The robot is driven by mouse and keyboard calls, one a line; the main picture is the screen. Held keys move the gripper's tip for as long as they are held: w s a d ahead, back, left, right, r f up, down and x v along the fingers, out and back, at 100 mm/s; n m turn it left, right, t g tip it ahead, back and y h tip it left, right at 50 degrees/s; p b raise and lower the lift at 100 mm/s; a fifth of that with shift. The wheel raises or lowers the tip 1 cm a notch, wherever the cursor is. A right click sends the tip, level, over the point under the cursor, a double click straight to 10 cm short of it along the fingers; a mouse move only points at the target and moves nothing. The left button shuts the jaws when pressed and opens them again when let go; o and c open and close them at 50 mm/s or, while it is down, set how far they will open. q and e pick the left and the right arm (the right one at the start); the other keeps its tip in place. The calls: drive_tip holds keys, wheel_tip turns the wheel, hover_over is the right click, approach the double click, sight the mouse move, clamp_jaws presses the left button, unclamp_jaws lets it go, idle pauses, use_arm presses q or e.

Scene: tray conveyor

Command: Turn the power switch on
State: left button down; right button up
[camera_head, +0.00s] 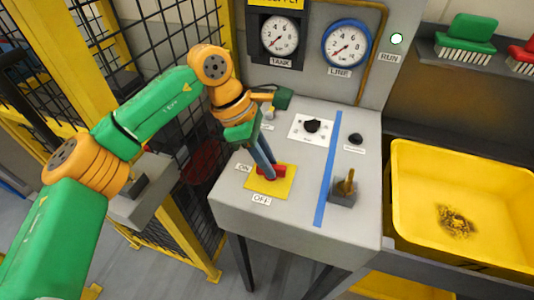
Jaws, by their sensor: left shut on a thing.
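The power switch is a red handle (275,172) on a yellow plate (283,185) on the grey control desk. An ON label (243,167) lies at the plate's upper left and an OFF label (261,199) at its lower edge. My left gripper (266,172) reaches down from above, its fingers shut on the red handle. The fingers hide part of the handle, so I cannot tell its exact setting. A small round lamp (397,39) above the RUN label looks pale green-white. My right gripper is not in view.
On the desk are a black knob (312,126), a smaller black knob (356,138), a brass lever (347,183) and a blue stripe (326,175). Two gauges hang behind. A yellow bin (405,190) stands right; a mesh fence with yellow posts (180,225) stands left.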

use_arm(q)
drive_tip(key=shift+m+g+p, duration=0.4)
drive_tip(key=shift+m+p, duration=0.2)
drive_tip(key=shift+m, duration=0.4)
drive_tip(key=c, duration=0.8)
unclamp_jaws()
drive_tip(key=shift+d, duration=0.1)
drive_tip(key=v, duration=0.6)
drive_tip(key=shift+w+r, duration=0.1)
drive_tip(key=shift+r, duration=0.4)
